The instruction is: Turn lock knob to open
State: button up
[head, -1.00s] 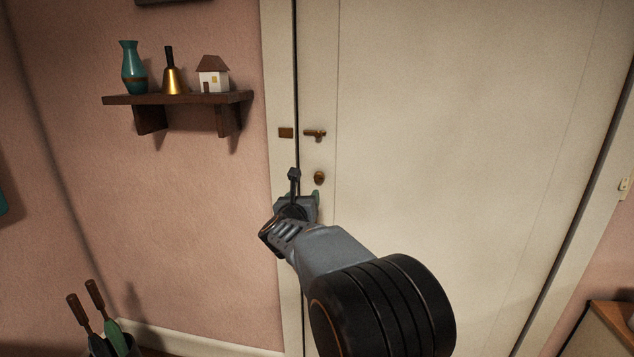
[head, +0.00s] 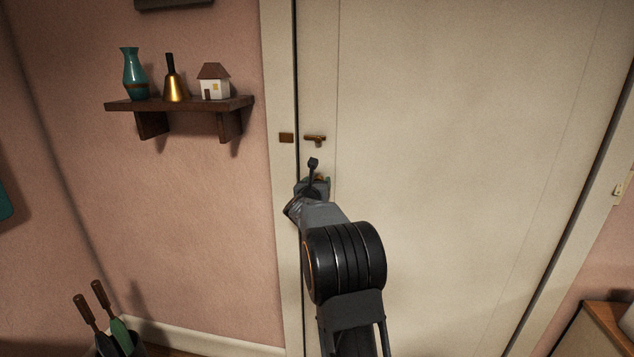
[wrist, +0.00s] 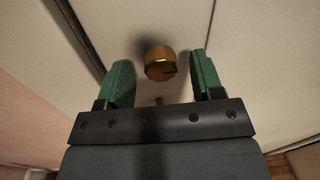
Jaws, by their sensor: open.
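A bronze handle (head: 315,139) sits on the door just above. The door stands shut in its frame.
A bronze plate (head: 286,138) is on the frame left of the door seam. A wall shelf (head: 180,104) with a vase, bell and small house is at upper left. A holder with tools (head: 112,325) is at lower left, and a wooden cabinet (head: 605,325) at lower right.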

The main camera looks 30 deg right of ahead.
jog(key=shift+w+d, duration=0.1)
jog(key=c, duration=0.9)
jog(key=shift+c, duration=0.2)
jog(key=shift+f+n+b, duration=0.1)
jog(key=shift+n+b, duration=0.2)
jog(key=shift+b, duration=0.15)
jog(key=n+b, duration=0.2)
jog(key=n, duration=0.7)
jog(key=n+t+b, duration=0.1)
jog(key=n+b, duration=0.2)
jog(key=n, duration=0.5)
jog(key=shift+n+t, duration=0.3)
jog(key=shift+n, duration=0.4)
